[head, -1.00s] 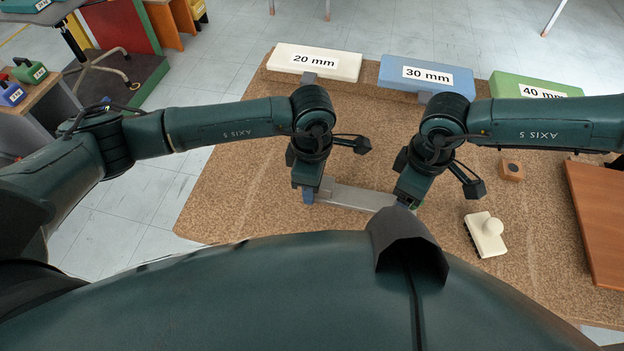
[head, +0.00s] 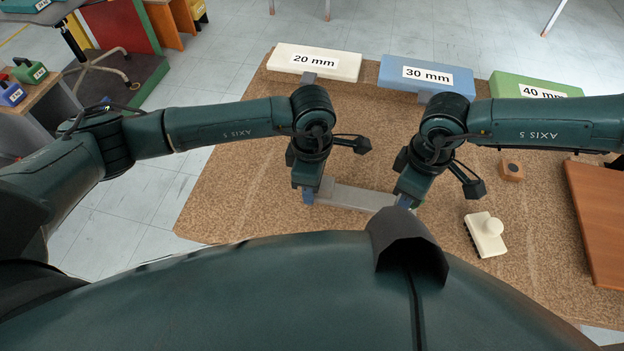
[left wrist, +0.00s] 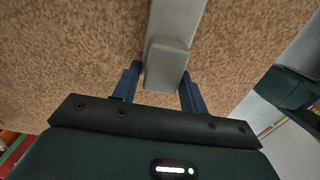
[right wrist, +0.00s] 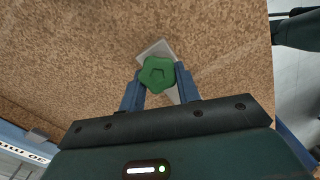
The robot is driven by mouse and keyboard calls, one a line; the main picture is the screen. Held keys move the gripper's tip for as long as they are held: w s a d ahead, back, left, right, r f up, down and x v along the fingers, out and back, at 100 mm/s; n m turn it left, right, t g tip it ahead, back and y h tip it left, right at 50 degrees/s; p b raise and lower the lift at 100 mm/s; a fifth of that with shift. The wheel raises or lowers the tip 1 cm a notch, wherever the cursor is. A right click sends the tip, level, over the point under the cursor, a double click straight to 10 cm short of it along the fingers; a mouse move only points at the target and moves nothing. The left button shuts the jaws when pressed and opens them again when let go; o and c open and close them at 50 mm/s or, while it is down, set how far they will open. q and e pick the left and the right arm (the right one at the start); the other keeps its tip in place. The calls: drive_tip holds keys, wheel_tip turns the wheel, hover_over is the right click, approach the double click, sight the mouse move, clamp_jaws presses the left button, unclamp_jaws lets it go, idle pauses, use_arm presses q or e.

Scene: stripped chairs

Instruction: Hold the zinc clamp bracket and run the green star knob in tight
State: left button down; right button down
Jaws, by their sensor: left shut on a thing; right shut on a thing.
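The zinc clamp bracket (head: 355,197) is a grey bar lying between my two grippers in the head view. My left gripper (head: 309,196) is shut on its left end. In the left wrist view, the fingers (left wrist: 161,88) sit on either side of the bracket's end (left wrist: 168,62). My right gripper (head: 405,200) is at the bracket's right end. In the right wrist view, its fingers (right wrist: 159,88) are shut on the green star knob (right wrist: 157,73), which sits over the grey bracket plate (right wrist: 155,49). The knob's underside and thread are hidden.
White 20 mm (head: 325,64), blue 30 mm (head: 425,76) and green 40 mm (head: 535,88) blocks line the mat's far edge. A cream brush-like block (head: 487,236), a small wooden block (head: 511,171) and a brown board (head: 602,220) lie right. The mat (head: 235,185) left of the bracket is clear.

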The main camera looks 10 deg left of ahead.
drive_tip(key=m, duration=0.5)
drive_tip(key=shift+f, duration=0.15)
drive_tip(key=m, duration=0.4)
drive_tip(key=shift+m, duration=1.4)
drive_tip(key=shift+m, duration=1)
drive_tip(key=m, duration=0.4)
drive_tip(key=shift+m, duration=0.3)
drive_tip(key=m, duration=0.5)
